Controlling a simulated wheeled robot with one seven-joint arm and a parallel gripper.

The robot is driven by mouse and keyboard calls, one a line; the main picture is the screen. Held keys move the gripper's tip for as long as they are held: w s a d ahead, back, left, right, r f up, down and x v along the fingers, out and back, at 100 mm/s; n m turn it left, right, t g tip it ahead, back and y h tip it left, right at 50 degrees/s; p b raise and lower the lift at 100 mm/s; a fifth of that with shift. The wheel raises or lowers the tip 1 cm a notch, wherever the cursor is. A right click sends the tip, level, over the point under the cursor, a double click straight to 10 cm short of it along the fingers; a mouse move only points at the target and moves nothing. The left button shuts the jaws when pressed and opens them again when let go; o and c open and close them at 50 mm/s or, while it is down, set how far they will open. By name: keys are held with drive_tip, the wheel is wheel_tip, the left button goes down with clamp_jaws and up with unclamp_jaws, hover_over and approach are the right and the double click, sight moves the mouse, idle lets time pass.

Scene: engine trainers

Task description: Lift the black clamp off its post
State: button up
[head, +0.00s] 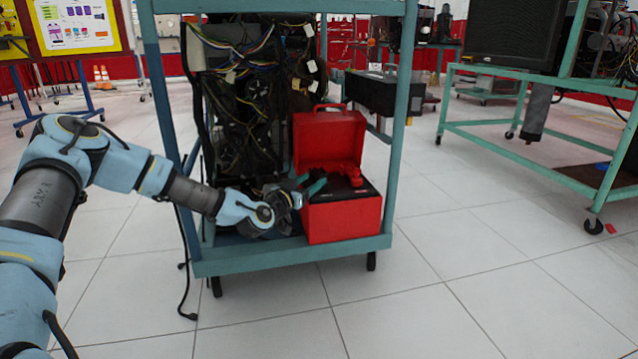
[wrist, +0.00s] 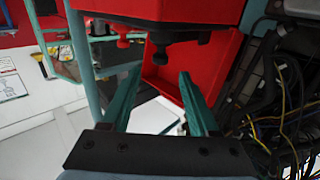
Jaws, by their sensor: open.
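A red battery box (head: 341,217) stands on the cart's lower shelf with its red lid (head: 329,140) raised. My gripper (head: 313,183) is open and empty at the box's left edge, short of the black part. In the wrist view my gripper (wrist: 160,75) has its teal fingers apart, facing the box top, which appears upside down.
The teal cart frame (head: 290,258) has uprights on both sides of the box. An engine with loose wires (head: 245,100) stands behind and left of it. The wires (wrist: 285,130) also show at right in the wrist view.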

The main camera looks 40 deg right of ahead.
sight(321, 174)
drive_tip(key=shift+b+x, duration=0.7)
drive_tip(key=shift+x, duration=1.6)
clamp_jaws()
